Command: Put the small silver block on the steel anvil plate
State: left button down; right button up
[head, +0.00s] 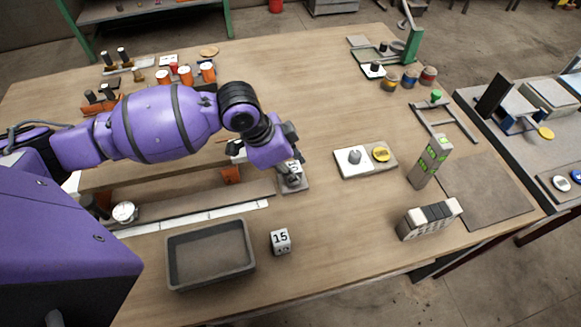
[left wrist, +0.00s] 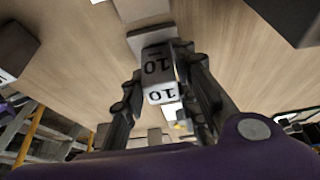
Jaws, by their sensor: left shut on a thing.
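My left gripper (head: 288,160) is shut on a small silver-white block (head: 294,168). In the left wrist view the block (left wrist: 158,76) sits between the two fingers (left wrist: 160,95) and shows the number 10 on two faces. In the head view the gripper partly hides it. A small flat grey plate, which looks like the steel anvil plate (head: 299,187), lies on the table right below the block. I cannot tell whether the block touches it. My right gripper is not in view.
A similar block marked 15 (head: 280,242) stands on the table beside an empty dark grey tray (head: 251,263). A white-and-grey board (head: 348,171) with a knob and yellow disc lies to the right. A grey post (head: 424,172) with green displays stands farther right. Table between them is clear.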

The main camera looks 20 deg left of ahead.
pick_arm(q)
jog(key=shift+f, duration=0.1)
jog(key=c, duration=1.4)
grip_release()
jog(key=p+v, duration=0.1)
jog(key=v, duration=1.1)
